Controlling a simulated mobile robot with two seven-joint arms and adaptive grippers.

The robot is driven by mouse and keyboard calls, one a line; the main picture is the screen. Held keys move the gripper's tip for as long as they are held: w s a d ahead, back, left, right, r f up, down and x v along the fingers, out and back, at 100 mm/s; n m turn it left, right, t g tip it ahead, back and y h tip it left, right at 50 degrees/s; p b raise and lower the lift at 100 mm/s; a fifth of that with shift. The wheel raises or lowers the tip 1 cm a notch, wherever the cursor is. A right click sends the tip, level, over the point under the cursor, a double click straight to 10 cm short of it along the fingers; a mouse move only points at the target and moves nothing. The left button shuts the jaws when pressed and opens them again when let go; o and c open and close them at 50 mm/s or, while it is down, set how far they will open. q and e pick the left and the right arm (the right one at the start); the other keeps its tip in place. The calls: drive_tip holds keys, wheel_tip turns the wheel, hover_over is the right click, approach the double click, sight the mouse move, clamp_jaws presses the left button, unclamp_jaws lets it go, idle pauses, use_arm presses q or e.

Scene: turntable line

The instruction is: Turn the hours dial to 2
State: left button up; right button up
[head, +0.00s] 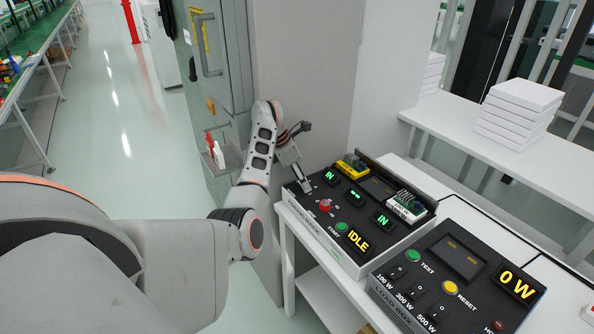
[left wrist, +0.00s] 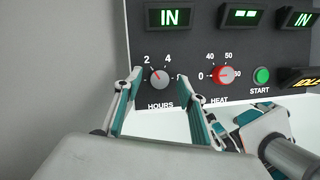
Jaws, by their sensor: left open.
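The hours dial (left wrist: 159,78) is a grey knob with a red pointer in the left wrist view. The pointer leans up and left, roughly toward the 2. My left gripper (left wrist: 158,84) is open, with one finger on each side of the dial. Whether the fingers touch it I cannot tell. In the head view my left gripper (head: 304,186) reaches down to the left end of the black control panel (head: 342,222) and hides the hours dial.
The red heat dial (left wrist: 223,75) and green start button (left wrist: 262,76) sit right of the hours dial. The "IDLE" display (head: 358,241) is lit. A load box (head: 455,275) stands close by, and a grey cabinet (head: 215,75) stands behind my left arm.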

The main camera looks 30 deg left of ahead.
use_arm(q)
drive_tip(key=v, duration=1.1)
drive_tip(key=shift+s+r, duration=0.15)
drive_tip(key=shift+r, duration=0.05)
